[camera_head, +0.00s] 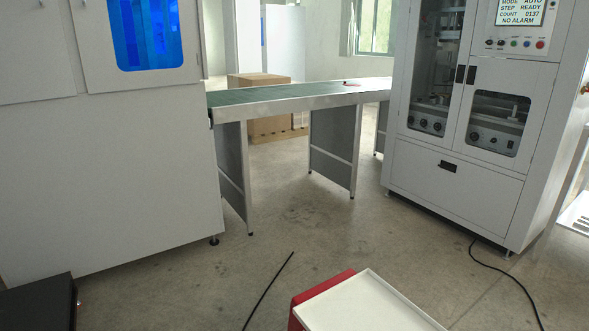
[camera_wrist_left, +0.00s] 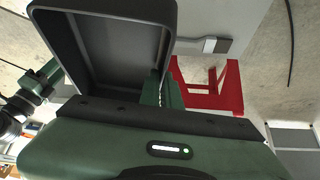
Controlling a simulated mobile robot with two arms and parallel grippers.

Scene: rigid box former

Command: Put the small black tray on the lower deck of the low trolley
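The small black tray (camera_wrist_left: 105,48) fills the upper left of the left wrist view, its hollow inside facing the camera. My left gripper (camera_wrist_left: 162,90) is at its lower right corner, with green fingers on either side of the tray's wall, and appears shut on it. The head view shows neither this tray in the gripper nor my right gripper. A white panel with a raised rim (camera_head: 365,305) over a red body (camera_head: 310,292) stands at the bottom of the head view. I cannot tell whether it is the low trolley; no lower deck shows there.
A red frame (camera_wrist_left: 225,90) stands beyond the gripper in the wrist view. A conveyor (camera_head: 300,95) links two white machines (camera_head: 110,170) (camera_head: 465,190). A white slatted shelf (camera_head: 576,213) is at the right edge, a dark box (camera_head: 38,305) at lower left. Black cables lie on open floor.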

